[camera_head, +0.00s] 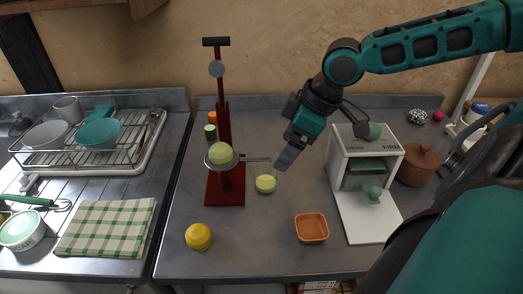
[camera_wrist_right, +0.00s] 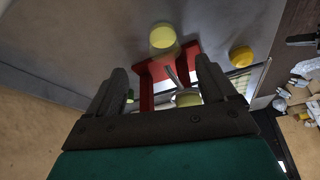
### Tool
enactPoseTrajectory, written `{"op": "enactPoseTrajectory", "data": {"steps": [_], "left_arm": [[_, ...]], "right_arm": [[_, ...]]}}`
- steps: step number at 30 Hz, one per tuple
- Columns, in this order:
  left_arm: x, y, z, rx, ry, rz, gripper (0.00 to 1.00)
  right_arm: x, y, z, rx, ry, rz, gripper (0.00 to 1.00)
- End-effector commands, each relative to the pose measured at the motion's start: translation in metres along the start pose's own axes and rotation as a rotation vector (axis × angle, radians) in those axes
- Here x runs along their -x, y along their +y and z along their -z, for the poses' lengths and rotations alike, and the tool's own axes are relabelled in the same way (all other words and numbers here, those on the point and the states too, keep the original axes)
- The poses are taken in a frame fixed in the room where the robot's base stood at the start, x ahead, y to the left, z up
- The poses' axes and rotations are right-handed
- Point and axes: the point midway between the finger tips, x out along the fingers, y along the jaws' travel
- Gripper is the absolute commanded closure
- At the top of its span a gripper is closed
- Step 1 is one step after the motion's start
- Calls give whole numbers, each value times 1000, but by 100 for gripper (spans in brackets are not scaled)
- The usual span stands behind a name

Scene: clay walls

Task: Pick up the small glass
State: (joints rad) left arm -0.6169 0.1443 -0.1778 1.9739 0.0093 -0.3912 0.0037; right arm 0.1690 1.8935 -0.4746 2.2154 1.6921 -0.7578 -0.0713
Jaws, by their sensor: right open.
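A small glass (camera_head: 265,184) with pale yellow-green contents stands on the metal counter, just right of a red press (camera_head: 224,185). It also shows in the right wrist view as a yellowish cylinder (camera_wrist_right: 163,38), beyond the fingertips. My right gripper (camera_head: 284,162) is above the counter, up and slightly right of the glass in the head view. Its fingers (camera_wrist_right: 163,75) are apart with nothing held between them. The glass appears apart from the fingers. My left gripper is in neither view.
The press holds a yellow-green fruit (camera_head: 220,152) in its cup, with a handle sticking out toward my right gripper. A yellow lemon (camera_head: 198,236) and an orange bowl (camera_head: 312,228) lie nearer. A white machine (camera_head: 364,210) stands right. The counter between glass and bowl is clear.

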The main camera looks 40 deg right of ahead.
Motion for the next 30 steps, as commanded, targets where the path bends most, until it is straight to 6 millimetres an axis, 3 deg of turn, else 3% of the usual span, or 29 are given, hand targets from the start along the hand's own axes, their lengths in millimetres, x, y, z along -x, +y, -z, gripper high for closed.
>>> {"op": "enactPoseTrajectory", "data": {"steps": [1,6,14,30], "left_arm": [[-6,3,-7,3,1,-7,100],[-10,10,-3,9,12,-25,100],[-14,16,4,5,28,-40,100],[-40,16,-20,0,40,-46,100]], "right_arm": [[-18,-1,-3,-1,0,6,15],[-42,-1,-1,0,2,4,15],[-52,0,0,-2,1,0,15],[-89,-5,4,-2,-5,-1,15]]}}
